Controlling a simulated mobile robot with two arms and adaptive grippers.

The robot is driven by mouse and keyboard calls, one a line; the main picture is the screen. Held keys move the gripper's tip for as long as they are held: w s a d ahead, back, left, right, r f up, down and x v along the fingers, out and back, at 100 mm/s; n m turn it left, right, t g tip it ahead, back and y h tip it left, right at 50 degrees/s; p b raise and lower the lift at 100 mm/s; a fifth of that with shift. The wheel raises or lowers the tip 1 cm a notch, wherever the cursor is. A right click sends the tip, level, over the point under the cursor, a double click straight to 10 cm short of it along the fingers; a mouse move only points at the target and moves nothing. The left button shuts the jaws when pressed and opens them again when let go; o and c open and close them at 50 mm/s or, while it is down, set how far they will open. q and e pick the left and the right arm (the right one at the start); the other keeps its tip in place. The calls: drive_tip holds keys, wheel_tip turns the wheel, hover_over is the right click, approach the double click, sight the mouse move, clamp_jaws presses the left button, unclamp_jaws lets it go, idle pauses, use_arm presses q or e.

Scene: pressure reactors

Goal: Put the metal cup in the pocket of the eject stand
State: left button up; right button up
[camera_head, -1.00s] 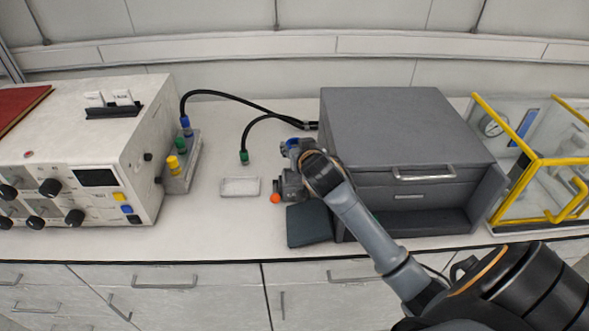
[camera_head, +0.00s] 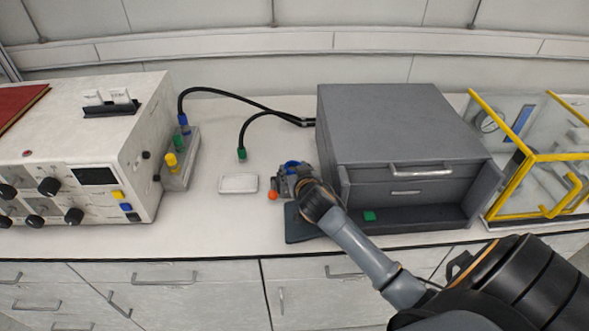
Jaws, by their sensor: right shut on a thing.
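My right gripper (camera_head: 294,183) is over the small grey stand with an orange ball knob (camera_head: 272,196), left of the grey cabinet. I take this for the eject stand; its pocket is hard to make out behind my gripper. A blue ring (camera_head: 292,165) shows at the top there, and I cannot tell whether it belongs to the stand or to what I hold. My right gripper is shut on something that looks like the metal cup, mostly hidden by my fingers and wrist. I cannot tell whether the cup touches the stand. My left gripper is not in view.
A small white tray (camera_head: 238,184) lies left of the stand. Black cables (camera_head: 250,103) run behind. The bench is clear at front left.

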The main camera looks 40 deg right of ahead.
drive_tip(key=o, duration=1.2)
drive_tip(key=shift+o, duration=0.2)
drive_tip(key=shift+r, duration=0.15)
drive_tip(key=b+v, duration=0.1)
drive_tip(key=v, duration=1.1)
